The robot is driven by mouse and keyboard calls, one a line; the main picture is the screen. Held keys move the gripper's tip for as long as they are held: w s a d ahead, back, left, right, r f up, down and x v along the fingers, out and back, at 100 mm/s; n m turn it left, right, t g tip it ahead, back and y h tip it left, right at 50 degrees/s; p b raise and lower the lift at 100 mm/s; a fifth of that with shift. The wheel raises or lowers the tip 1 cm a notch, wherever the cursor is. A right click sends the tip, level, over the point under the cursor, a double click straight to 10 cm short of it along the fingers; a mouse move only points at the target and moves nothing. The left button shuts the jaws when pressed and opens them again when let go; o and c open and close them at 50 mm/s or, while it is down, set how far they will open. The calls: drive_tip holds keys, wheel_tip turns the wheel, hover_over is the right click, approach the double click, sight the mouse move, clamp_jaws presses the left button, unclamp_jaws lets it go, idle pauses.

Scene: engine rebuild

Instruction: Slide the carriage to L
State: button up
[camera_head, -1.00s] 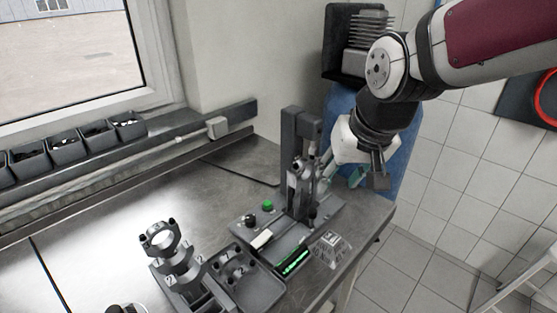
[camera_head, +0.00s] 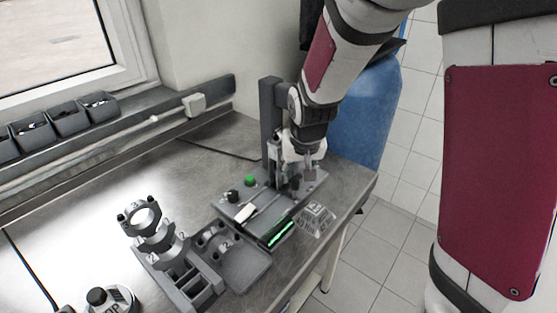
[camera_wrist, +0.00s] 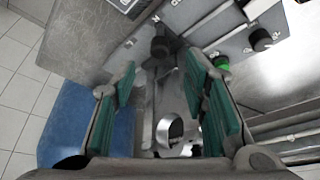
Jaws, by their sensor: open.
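A dark bench station with an upright column (camera_head: 270,120) stands at the far right of the bench. Its base bears a green button (camera_head: 250,181), a black knob (camera_head: 233,195) and a green-lit display (camera_head: 280,233). My gripper (camera_wrist: 160,85) is open, its teal pads apart, over the station just right of the column. Between the pads in the wrist view is a grey metal part with a shiny round face (camera_wrist: 168,130), perhaps the carriage; I cannot tell whether the pads touch it. The arm hides most of this part in the head view. No L mark is readable.
A grey tray (camera_head: 250,268) and a holder with ring-shaped metal parts (camera_head: 140,220) stand left of the station. A small labelled block (camera_head: 318,218) sits near the bench's right edge. A blue barrel (camera_head: 375,115) stands behind. Open bench (camera_head: 90,190) lies left.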

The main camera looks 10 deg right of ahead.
sight(295, 182)
drive_tip(key=b+x, duration=0.1)
drive_tip(key=x, duration=0.5)
drive_tip(key=shift+w+f, duration=0.2)
drive_tip(key=shift+f, duration=0.15)
clamp_jaws()
